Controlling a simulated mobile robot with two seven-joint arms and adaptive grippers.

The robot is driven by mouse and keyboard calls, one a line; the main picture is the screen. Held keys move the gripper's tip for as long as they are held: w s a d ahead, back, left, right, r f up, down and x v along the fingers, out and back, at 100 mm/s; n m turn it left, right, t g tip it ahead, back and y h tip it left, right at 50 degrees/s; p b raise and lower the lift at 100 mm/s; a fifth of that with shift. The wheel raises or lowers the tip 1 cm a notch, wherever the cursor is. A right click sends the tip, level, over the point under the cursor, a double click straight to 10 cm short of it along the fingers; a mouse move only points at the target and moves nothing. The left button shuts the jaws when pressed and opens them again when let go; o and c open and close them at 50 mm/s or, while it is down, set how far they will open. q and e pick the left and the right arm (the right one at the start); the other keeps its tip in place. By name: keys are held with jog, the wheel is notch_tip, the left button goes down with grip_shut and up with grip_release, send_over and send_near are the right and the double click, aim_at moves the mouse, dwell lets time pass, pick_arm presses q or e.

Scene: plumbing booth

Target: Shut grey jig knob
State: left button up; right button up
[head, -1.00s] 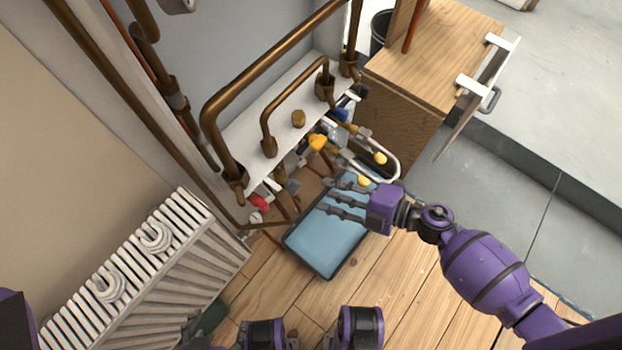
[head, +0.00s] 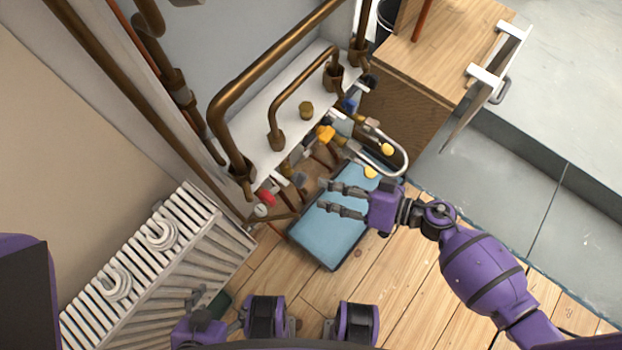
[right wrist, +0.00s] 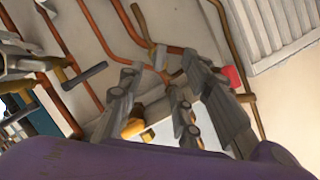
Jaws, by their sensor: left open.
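A small grey knob (head: 299,180), which seems to be the grey jig knob, sits low in the row of valves under the white shelf. Whether it is open or shut is too small to tell. My right gripper (head: 323,195) is open and empty, over the blue mat, to the right of the knob and apart from it. In the right wrist view its grey fingers (right wrist: 158,72) are spread, pointing at the pipes. My left gripper (head: 197,297) is low by the radiator, small and partly hidden, with nothing seen in it.
A red knob (head: 266,197), an orange-yellow knob (head: 325,133) and a blue knob (head: 349,104) share the row. The blue mat (head: 330,235) lies on the wood floor. A radiator (head: 150,260) stands left; a wooden cabinet (head: 410,100) stands right.

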aim_at(305, 182)
jog(key=b+x, duration=0.1)
jog(key=x, duration=0.5)
jog(key=shift+w+a+f, duration=0.1)
jog(key=shift+a+f, duration=0.05)
jog(key=shift+a, duration=0.2)
grip_shut()
